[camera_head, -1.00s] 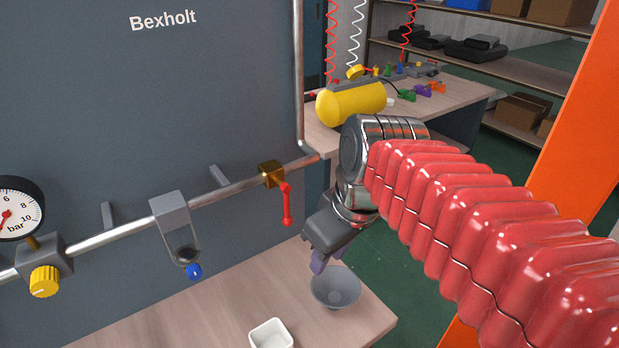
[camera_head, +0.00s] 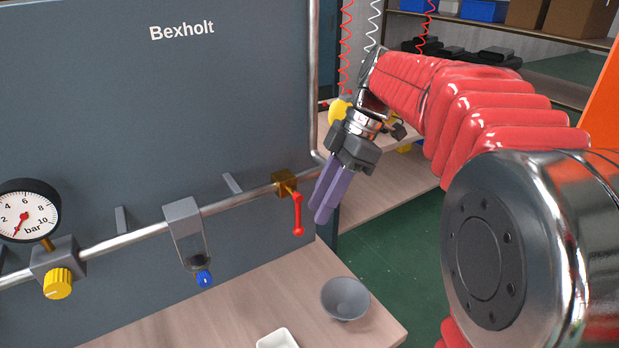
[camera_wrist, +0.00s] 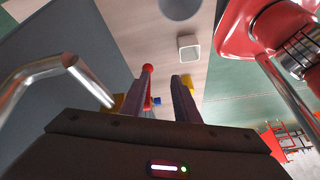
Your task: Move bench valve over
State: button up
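The bench valve is a brass body (camera_head: 285,182) on the pipe with a red lever (camera_head: 298,214) that hangs down. My gripper (camera_head: 322,214) is just right of the lever in the head view, its purple fingers pointing down and left. In the wrist view, the fingers (camera_wrist: 164,82) stand apart with nothing visibly held. The red lever's round end (camera_wrist: 148,68) shows by the left finger's tip; the rest of the lever is largely hidden. I cannot tell whether finger and lever touch.
A pressure gauge (camera_head: 25,212), a yellow knob (camera_head: 58,284) and a blue-tipped hanging fitting (camera_head: 204,278) sit along the pipe (camera_head: 135,236). A grey bowl (camera_head: 345,298) and a white dish (camera_head: 277,340) stand on the bench (camera_head: 225,315) below.

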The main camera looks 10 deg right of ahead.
jog(key=w+n, duration=0.1)
jog(key=n, duration=0.1)
jog(key=w+d+n+g+y, duration=0.1)
jog(key=w+n, duration=0.1)
jog(key=shift+w+d+r, duration=0.1)
jog(key=shift+w+r, duration=0.05)
jog(key=shift+w, duration=0.05)
